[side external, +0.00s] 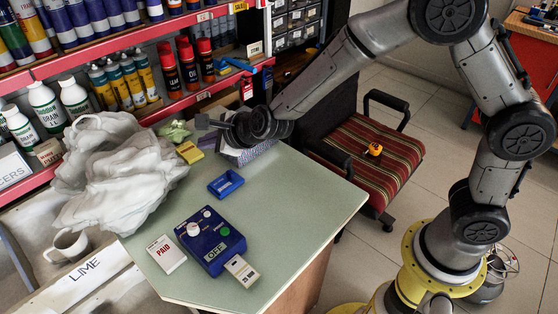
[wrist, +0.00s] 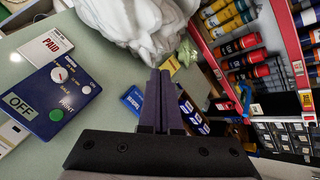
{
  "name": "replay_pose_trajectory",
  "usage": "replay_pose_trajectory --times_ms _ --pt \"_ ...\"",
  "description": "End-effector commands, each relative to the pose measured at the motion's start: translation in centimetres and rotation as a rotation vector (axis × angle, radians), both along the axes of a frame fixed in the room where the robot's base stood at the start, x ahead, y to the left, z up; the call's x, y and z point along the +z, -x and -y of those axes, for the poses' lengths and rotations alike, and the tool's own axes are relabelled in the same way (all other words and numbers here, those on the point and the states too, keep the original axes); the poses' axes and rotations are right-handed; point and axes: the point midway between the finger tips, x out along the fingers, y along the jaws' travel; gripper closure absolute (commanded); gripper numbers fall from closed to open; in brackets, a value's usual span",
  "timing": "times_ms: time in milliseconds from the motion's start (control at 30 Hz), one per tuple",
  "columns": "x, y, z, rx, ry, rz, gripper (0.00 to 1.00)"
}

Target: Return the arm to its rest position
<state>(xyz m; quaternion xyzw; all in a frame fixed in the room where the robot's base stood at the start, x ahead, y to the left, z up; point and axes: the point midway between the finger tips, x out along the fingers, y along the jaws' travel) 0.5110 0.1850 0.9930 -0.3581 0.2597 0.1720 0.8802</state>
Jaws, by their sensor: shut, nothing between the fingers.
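My gripper (side external: 207,122) is over the far end of the pale green table (side external: 277,201) in the side external view, near a patterned box (side external: 238,153). In the wrist view its two dark fingers (wrist: 160,95) are together with nothing between them. My arm reaches in from the right, from a yellow base on the floor. I cannot tell whether the gripper touches the box; it partly covers it.
Shelves of bottles (side external: 130,75) stand behind. A striped chair (side external: 372,155) is beside the table.

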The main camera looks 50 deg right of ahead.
Motion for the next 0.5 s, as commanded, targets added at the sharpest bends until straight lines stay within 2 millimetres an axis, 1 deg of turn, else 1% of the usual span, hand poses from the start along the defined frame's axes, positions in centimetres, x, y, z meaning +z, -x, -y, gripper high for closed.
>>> replay_pose_trajectory --times_ms 33,67,100,167,200,267,300,367,433,467,500 --pt "3.9 -0.2 1.9 -0.016 -0.017 0.054 1.00" --pt "5.8 0.0 2.9 -0.011 -0.014 0.076 1.00" --pt "8.3 0.6 4.2 0.007 0.002 0.105 1.00" --pt "11.5 1.9 5.9 0.052 0.055 0.140 1.00" --pt "13.4 3.1 7.0 0.091 0.102 0.159 1.00" --pt "15.7 5.2 8.6 0.160 0.193 0.183 1.00" --pt "17.0 6.8 9.5 0.210 0.264 0.197 1.00" --pt "18.6 9.4 10.9 0.292 0.386 0.211 1.00" --pt "19.6 12.9 12.3 0.402 0.549 0.215 1.00" --pt "19.8 14.6 12.9 0.455 0.627 0.211 1.00" --pt "19.7 16.8 13.6 0.528 0.733 0.201 1.00"
